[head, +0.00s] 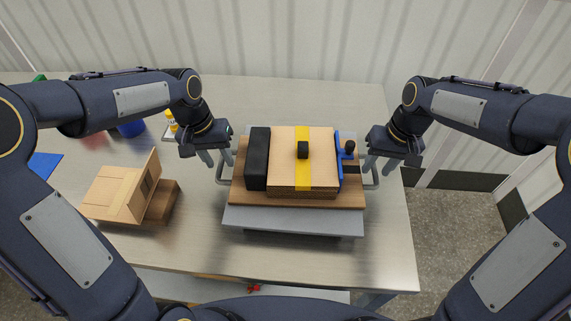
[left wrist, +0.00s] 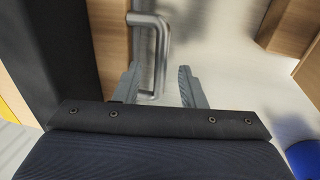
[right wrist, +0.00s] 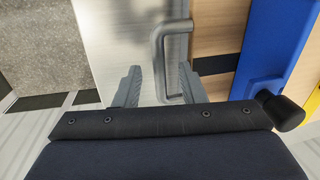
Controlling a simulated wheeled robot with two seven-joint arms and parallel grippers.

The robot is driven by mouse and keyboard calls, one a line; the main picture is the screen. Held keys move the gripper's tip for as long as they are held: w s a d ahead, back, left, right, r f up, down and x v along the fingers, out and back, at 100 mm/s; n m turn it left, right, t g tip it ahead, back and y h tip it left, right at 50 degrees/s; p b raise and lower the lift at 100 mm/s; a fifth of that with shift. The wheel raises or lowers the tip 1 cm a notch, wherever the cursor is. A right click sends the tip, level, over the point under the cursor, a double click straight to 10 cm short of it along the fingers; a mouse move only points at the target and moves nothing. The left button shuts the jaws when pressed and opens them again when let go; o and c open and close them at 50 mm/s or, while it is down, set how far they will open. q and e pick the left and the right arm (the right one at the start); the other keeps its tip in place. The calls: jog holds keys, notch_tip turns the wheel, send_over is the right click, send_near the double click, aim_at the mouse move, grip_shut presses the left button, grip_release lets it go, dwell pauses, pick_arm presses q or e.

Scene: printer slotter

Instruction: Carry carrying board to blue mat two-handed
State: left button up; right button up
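The carrying board (head: 290,202) is a brown wooden board with a metal loop handle at each side. It lies on a grey slab (head: 290,219) on the table and bears a black block, a wooden box with a yellow stripe and a blue part. My left gripper (head: 216,158) is open at the left handle (left wrist: 150,55), which shows between its spread fingers in the left wrist view. My right gripper (head: 379,165) is open at the right handle (right wrist: 158,60), which shows between its fingers, closer to the right one. The blue mat (head: 44,165) is at the far left, partly hidden by my left arm.
A wooden box with an open flap (head: 118,192) stands left of the board, beside a brown block (head: 162,203). A yellow item (head: 172,121) and a blue round thing (head: 131,129) stand at the back left. The table (head: 385,250) is clear at the front right.

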pick_arm(q)
grip_shut()
pick_arm(e)
grip_shut()
pick_arm(q)
jog(key=shift+r, duration=0.1)
pick_arm(e)
jog(key=shift+r, duration=0.1)
